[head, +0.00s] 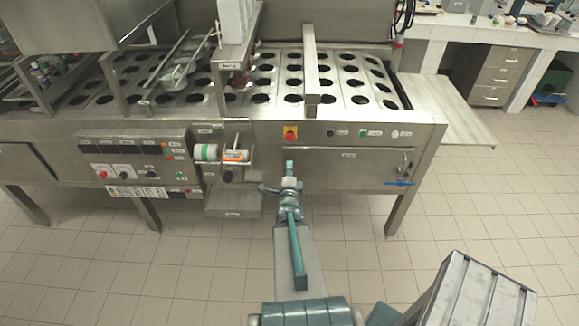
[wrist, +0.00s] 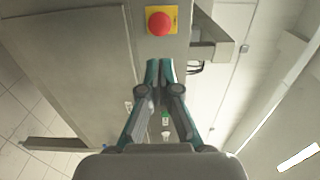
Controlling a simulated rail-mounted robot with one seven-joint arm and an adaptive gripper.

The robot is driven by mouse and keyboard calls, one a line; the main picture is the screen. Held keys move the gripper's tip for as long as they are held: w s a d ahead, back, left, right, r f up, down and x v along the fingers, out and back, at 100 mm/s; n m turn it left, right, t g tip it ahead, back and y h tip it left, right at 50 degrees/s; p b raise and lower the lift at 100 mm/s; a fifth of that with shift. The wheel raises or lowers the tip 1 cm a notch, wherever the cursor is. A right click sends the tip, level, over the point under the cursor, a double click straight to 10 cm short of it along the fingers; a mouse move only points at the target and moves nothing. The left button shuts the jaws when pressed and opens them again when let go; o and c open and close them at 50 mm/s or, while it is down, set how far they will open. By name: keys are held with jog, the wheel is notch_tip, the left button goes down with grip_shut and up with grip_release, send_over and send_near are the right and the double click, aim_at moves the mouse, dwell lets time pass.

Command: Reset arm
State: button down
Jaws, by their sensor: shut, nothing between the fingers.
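My gripper (wrist: 159,64) is shut and empty in the wrist view, its two teal-and-grey fingers together at the tips. Just beyond the tips is a red emergency button (wrist: 160,22) on a yellow plate; I cannot tell whether they touch. In the head view my arm reaches forward from the bottom, and the gripper (head: 289,164) shows in front of the machine's front panel, below the red button (head: 291,133). The fingers are too small there to show detail.
The steel cup-filling machine (head: 345,160) has rows of round holes on top. A control panel (head: 130,165) and a small shelf with rolls (head: 222,153) are left of my gripper. A blue-handled valve (head: 400,183) sticks out at the right. Tiled floor (head: 350,240) is clear in front.

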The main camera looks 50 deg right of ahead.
dwell(0.3)
jog(key=s+a+f+n+g+y, duration=0.1)
jog(key=a+f+n+g+y, duration=0.2)
jog(key=a+f+n+y, duration=0.55)
jog(key=s+a+f+n+g+y, duration=0.25)
jog(key=a+f+n, duration=0.35)
jog(key=a+f, duration=0.65)
jog(key=s+a+f+n+g+y+b, duration=0.1)
jog(key=s+a+f+n+g, duration=0.3)
jog(key=s+a, duration=0.2)
jog(key=s+a+f+n+g+y, duration=0.1)
jog(key=s+a+f+n+g, duration=0.3)
jog(key=a, duration=0.7)
jog(key=s+a+f+n+g+y+b, duration=0.1)
jog(key=s+a+f+n+g, duration=0.3)
jog(key=s+a+n, duration=0.2)
jog(key=shift+s+a+y+b, duration=0.35)
jog(key=shift+s+a, duration=1.05)
jog(key=shift+a, duration=0.35)
